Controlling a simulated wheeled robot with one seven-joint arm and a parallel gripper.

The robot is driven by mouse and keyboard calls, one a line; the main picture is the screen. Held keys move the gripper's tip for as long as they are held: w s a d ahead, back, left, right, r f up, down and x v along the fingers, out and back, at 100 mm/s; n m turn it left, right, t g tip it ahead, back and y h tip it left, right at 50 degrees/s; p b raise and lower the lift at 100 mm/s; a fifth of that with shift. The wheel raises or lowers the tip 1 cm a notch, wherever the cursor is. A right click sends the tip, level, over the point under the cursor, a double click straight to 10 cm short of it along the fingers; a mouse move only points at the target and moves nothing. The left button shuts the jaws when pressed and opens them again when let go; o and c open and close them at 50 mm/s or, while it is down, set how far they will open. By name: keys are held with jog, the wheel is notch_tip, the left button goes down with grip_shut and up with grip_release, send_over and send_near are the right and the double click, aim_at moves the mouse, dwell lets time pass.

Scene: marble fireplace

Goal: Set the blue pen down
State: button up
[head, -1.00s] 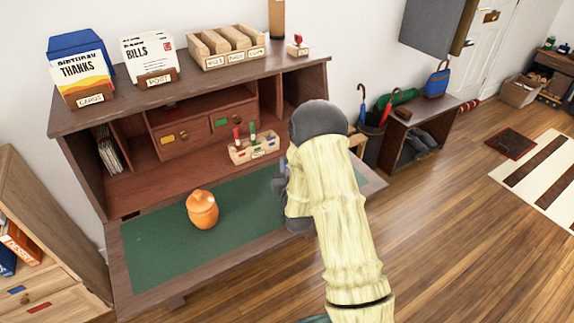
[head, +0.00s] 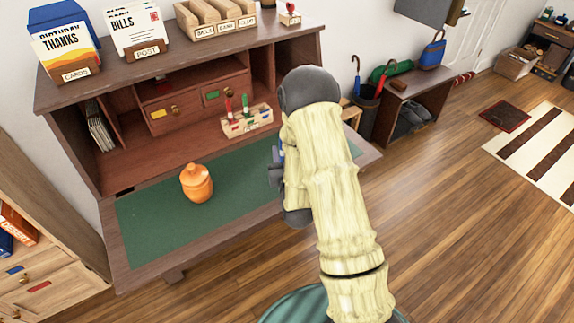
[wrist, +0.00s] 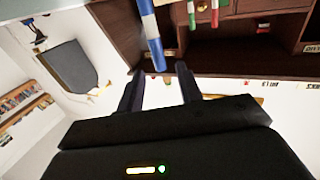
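The blue pen (wrist: 152,36) shows near the camera in the wrist view, blue with a white band. In the head view my gripper (head: 277,165) is over the right part of the green desk mat (head: 150,225), largely hidden by my arm. Only a small blue patch shows beside it there.
An orange jar (head: 197,184) stands on the mat, left of my gripper. A wooden pen holder (head: 247,122) with red and green pens (wrist: 215,12) stands behind. The desk's shelf (head: 115,185) and drawers (head: 185,108) rise beyond. The mat is bare around the jar.

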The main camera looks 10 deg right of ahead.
jog(key=s, duration=0.4)
jog(key=shift+s+a+b, duration=0.2)
jog(key=shift+s+b, duration=0.1)
jog(key=s+r+g, duration=0.2)
jog(key=s+g, duration=0.5)
jog(key=s, duration=0.2)
jog(key=s+r+n+g+y, duration=0.1)
jog(key=s+r+g, duration=0.2)
jog(key=s+g, duration=0.5)
jog(key=shift+s+d+y, duration=0.15)
jog(key=shift+s+y, duration=0.15)
jog(key=shift+s, duration=0.25)
